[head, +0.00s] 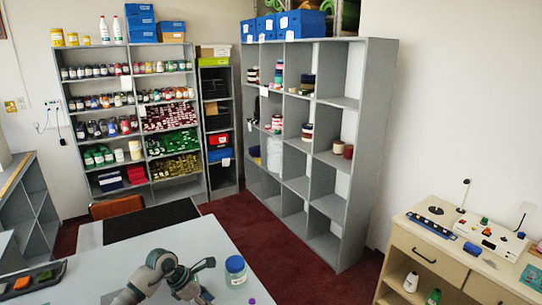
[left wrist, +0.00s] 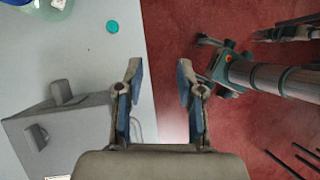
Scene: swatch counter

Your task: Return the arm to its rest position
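My left arm comes in at the bottom of the head view, over the pale table (head: 110,262). Its gripper (head: 208,280) is just left of a jar with a blue lid (head: 235,265). In the left wrist view the left gripper (left wrist: 159,78) is open, with its two fingers apart and nothing between them. Below the gap in that view are the table edge and the red floor. My right gripper cannot be made out in either view.
A tray of coloured pieces (head: 62,268) and a black mat (head: 150,219) lie on the table. A grey box (left wrist: 65,135) and a teal disc (left wrist: 112,27) show in the left wrist view. Shelves (head: 380,120) stand behind; a drawer counter (head: 420,238) is right. Red floor (head: 265,235) lies between.

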